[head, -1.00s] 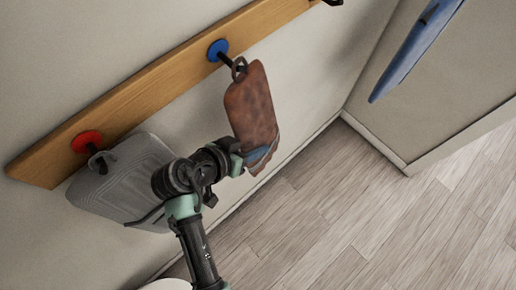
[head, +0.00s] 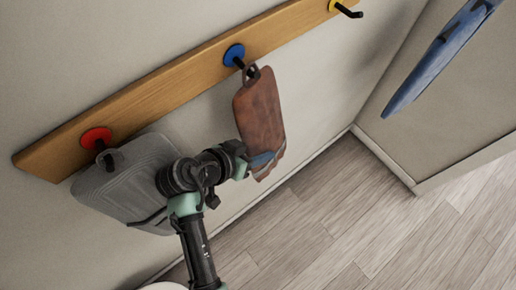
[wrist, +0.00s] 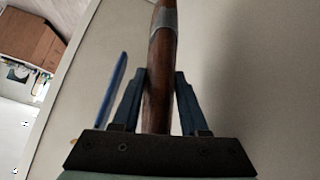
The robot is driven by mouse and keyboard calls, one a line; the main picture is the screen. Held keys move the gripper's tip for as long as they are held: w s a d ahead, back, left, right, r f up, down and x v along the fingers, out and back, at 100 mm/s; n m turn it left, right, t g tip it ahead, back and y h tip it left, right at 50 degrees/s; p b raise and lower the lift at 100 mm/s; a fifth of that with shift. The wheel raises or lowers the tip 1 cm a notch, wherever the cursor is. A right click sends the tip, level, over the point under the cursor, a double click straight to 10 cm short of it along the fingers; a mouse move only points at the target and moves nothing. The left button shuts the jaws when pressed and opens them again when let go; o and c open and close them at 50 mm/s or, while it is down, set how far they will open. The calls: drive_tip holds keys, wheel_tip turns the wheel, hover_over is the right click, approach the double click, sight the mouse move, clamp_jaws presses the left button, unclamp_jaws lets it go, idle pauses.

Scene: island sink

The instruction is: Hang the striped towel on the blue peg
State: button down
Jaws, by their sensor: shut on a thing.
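The striped towel (head: 260,110) is rust-brown with pale and blue-grey bands near its lower end, and a dark loop on top. It hangs below the blue peg (head: 235,56), which has a blue disc and a black stem on the wall rail. The loop is at the stem's outer end; I cannot tell whether it is around the stem. My gripper (head: 254,160) is at the towel's lower end. In the wrist view the fingers (wrist: 158,75) are shut on the towel (wrist: 159,55), seen edge-on. The fingertips are partly hidden in the head view.
A grey towel (head: 125,185) hangs at the red peg (head: 96,138), close behind my arm. The yellow peg (head: 344,8) to the right is bare. A blue towel (head: 435,60) hangs at the upper right. The wooden floor is clear.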

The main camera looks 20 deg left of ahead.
drive_tip(key=shift+c, duration=1.8)
unclamp_jaws()
drive_tip(key=shift+s, duration=0.1)
drive_tip(key=b+v, duration=0.2)
drive_tip(key=v, duration=1)
drive_tip(key=shift+s+r, duration=0.2)
drive_tip(key=shift+r, duration=0.15)
drive_tip(key=shift+a, duration=0.1)
